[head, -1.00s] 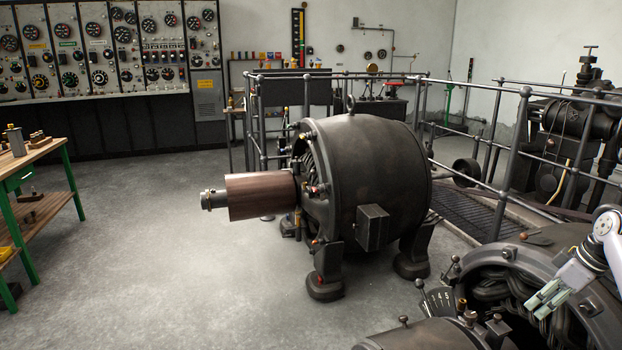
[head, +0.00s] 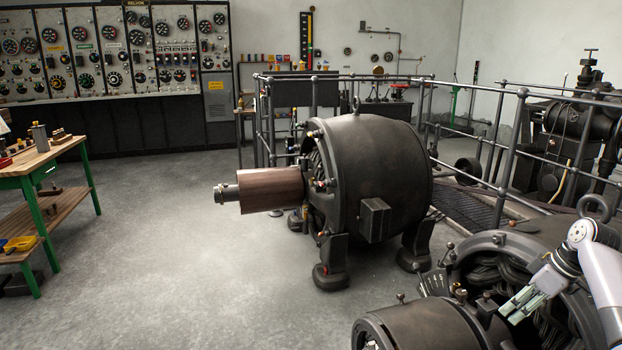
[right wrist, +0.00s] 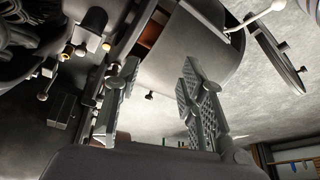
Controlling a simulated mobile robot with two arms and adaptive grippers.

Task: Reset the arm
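My right gripper (head: 517,303) is at the lower right of the head view, in front of the near dynamo's open end with its dark coils (head: 500,268). In the right wrist view its two ridged grey fingers (right wrist: 160,85) stand apart, with nothing between them. A curved grey machine surface (right wrist: 190,50) lies beyond them; I cannot tell whether anything touches. My right arm comes in from the right edge. My left gripper is out of view.
A large dark dynamo (head: 372,170) with a brown pulley (head: 270,190) stands mid-floor. Pipe railings (head: 511,150) run behind it. A green-legged workbench (head: 62,150) is at left. Gauge panels (head: 110,55) line the back wall. Open concrete floor lies left of the dynamo.

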